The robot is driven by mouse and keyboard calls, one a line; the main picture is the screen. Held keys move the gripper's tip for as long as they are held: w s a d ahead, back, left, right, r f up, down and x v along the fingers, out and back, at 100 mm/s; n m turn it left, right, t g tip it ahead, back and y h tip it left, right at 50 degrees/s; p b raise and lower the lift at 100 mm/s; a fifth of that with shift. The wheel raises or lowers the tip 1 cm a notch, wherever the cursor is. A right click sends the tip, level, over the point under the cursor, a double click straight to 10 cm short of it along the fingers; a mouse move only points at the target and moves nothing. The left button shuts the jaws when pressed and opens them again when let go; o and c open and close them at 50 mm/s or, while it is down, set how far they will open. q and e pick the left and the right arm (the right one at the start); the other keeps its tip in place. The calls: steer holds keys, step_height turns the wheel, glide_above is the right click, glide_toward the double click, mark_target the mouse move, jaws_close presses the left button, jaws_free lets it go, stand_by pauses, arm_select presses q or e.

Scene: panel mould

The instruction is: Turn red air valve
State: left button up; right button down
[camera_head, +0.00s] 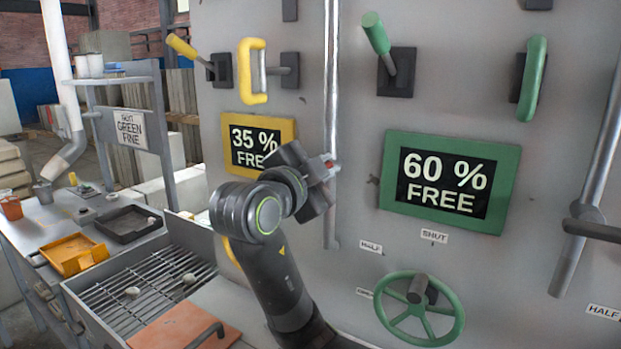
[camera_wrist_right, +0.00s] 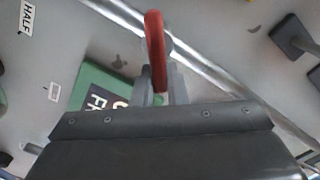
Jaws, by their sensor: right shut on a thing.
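The red air valve shows as a red lever (camera_wrist_right: 155,45) in the right wrist view, in front of a silver vertical pipe (camera_head: 332,80). My right gripper (camera_head: 322,178) is at this pipe, between the 35 % and 60 % signs in the head view. It is shut on the red lever, whose lower end lies between the fingers (camera_wrist_right: 160,92) in the wrist view. Only a small bit of red (camera_head: 329,164) shows in the head view; the gripper hides the rest. My left gripper is not in view.
Yellow-framed sign (camera_head: 236,165) and green-framed sign (camera_head: 392,215) flank the gripper on the grey panel. A green handwheel (camera_head: 457,325) is lower right. Yellow and green handles are above. A bench with a yellow tray (camera_head: 62,247) and a black tray (camera_head: 105,236) stands left.

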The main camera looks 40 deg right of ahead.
steer(key=f+m+b, duration=0.1)
steer(key=m+b, duration=0.1)
steer(key=b, duration=0.1)
steer(key=shift+s, duration=0.15)
steer(key=shift+m+b, duration=0.55)
steer(key=shift+m, duration=0.15)
steer(key=shift+r, duration=0.1)
steer(key=m+b, duration=0.2)
steer(key=f+m+b, duration=0.1)
steer(key=b, duration=0.1)
steer(key=shift+s+d+m, duration=0.1)
steer(key=shift+s+m, duration=0.05)
steer(key=shift+m, duration=0.25)
steer(key=shift+r, duration=0.1)
